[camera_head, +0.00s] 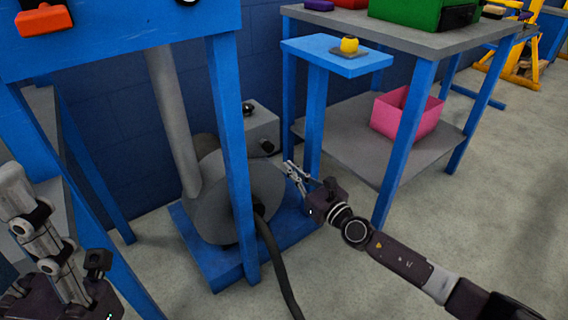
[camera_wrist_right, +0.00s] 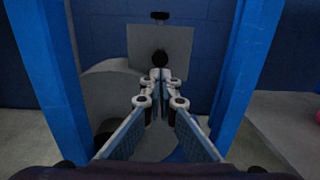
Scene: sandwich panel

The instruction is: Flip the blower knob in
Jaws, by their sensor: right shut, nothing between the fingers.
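The blower is a grey round housing (camera_head: 237,197) on a blue base, with a grey box (camera_head: 262,129) behind it. A black knob (camera_head: 267,147) sits on the box's front face, and it also shows in the right wrist view (camera_wrist_right: 160,57). A second black knob (camera_head: 247,108) is on top of the box. My right gripper (camera_head: 290,167) is shut and empty, to the right of the front knob. In the right wrist view its fingertips (camera_wrist_right: 160,75) point at that knob and overlap its lower edge; contact is unclear. My left gripper (camera_head: 15,182) is at the left edge, away from the blower.
A blue post (camera_head: 232,150) stands in front of the housing. A blue-legged table (camera_head: 410,40) is on the right, with a pink bin (camera_head: 408,112) on its lower shelf. A yellow button (camera_head: 349,45) sits on a blue ledge. A dark hose (camera_head: 272,255) runs across the floor.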

